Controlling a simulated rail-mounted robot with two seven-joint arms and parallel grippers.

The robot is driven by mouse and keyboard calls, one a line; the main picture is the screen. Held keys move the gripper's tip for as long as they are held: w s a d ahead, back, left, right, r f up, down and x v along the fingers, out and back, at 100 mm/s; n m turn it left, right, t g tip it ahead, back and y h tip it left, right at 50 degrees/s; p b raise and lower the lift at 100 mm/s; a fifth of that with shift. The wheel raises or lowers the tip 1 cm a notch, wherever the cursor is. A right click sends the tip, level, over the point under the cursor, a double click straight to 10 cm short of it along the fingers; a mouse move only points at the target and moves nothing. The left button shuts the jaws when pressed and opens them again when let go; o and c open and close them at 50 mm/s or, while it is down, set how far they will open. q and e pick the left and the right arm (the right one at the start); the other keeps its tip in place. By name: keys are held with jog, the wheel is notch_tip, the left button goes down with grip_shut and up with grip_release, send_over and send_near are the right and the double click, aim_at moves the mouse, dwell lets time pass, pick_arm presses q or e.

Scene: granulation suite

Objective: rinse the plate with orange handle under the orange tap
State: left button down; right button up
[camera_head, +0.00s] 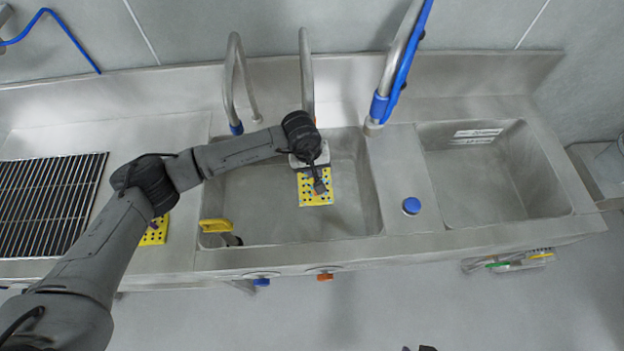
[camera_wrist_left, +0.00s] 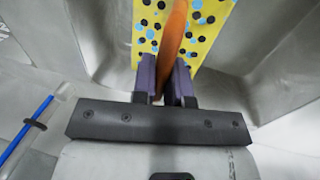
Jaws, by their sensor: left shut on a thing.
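The plate with the orange handle (camera_head: 309,198) is yellow with blue and black dots or holes. It is over the large sink basin (camera_head: 355,215). In the left wrist view, its orange handle (camera_wrist_left: 174,45) runs between my fingers, with the yellow plate (camera_wrist_left: 207,25) beyond. My left gripper (camera_head: 318,186) is shut on this handle; the wrist view also shows its fingers (camera_wrist_left: 166,85). An orange knob (camera_head: 325,277) sits on the sink's front.
A left tap (camera_head: 234,75) has a blue tip, and a right tap (camera_head: 400,60) a blue hose. Another yellow plate (camera_head: 153,236) lies left of the basin, partly behind my arm. A yellow-handled item (camera_head: 215,225) is at the basin's left front. The right basin (camera_head: 490,180) is empty.

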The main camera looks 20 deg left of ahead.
pick_arm(q)
jog(key=shift+w+d, duration=0.1)
jog(key=shift+d, duration=0.05)
jog(key=shift+a, duration=0.25)
jog(key=shift+s+a+b, duration=0.2)
jog(key=shift+a+b, duration=0.1)
jog(key=shift+r, duration=0.1)
jog(key=shift+s+d, duration=0.1)
jog(key=shift+s, duration=0.1)
jog(key=shift+s+d+p, duration=0.25)
jog(key=shift+s+p, duration=0.2)
jog(key=shift+s, duration=0.5)
jog(key=shift+s+d+p, duration=0.2)
jog(key=shift+s+d, duration=0.05)
jog(key=shift+s, duration=0.65)
jog(key=shift+s+d+p, duration=0.2)
jog(key=shift+s+d, duration=0.05)
jog(key=shift+s, duration=0.65)
jog(key=shift+s+d+p, duration=0.2)
jog(key=shift+s+d, duration=0.05)
jog(key=shift+s, duration=0.65)
